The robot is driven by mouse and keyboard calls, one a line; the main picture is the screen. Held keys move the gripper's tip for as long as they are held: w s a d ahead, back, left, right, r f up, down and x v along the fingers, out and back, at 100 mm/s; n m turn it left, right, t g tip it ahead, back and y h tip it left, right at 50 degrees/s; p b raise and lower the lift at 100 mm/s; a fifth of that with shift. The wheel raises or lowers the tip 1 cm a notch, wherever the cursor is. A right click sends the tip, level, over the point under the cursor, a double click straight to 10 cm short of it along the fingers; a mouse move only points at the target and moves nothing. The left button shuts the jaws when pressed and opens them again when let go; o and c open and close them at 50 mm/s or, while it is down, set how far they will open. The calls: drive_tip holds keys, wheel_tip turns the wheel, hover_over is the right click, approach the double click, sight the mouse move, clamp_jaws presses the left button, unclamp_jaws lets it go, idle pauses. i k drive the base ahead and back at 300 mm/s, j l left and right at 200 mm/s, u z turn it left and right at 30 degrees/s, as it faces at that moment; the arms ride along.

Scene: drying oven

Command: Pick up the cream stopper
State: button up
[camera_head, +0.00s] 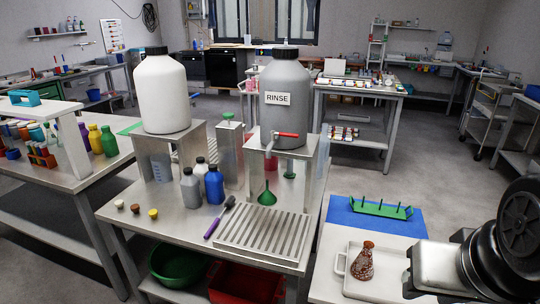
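The cream stopper (119,204) stands at the left front of the steel table, leftmost in a row of three small stoppers. A brown stopper (135,208) and a yellow stopper (153,213) stand to its right, with small gaps between them. My arm comes in at the lower right, with black joints and a silver block-shaped end (436,268) beside the white tray. It is far to the right of the cream stopper. The fingers cannot be made out, so whether my gripper is open or shut does not show.
On the steel table (115,218) are grey and blue bottles (214,186), a purple-handled brush (219,217), a slotted drain plate (262,231) and raised white and grey RINSE carboys (284,98). A white tray (352,286) holds a reddish-brown flask (363,262). The steel around the stoppers is clear.

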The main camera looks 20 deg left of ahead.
sight(119, 204)
drive_tip(key=j+u, duration=0.1)
drive_tip(key=u, duration=1.45)
drive_tip(key=i+l+u, duration=0.1)
drive_tip(key=i+u, duration=0.25)
drive_tip(key=i, duration=0.25)
drive_tip(key=z, duration=2.35)
drive_tip(key=u, duration=2.15)
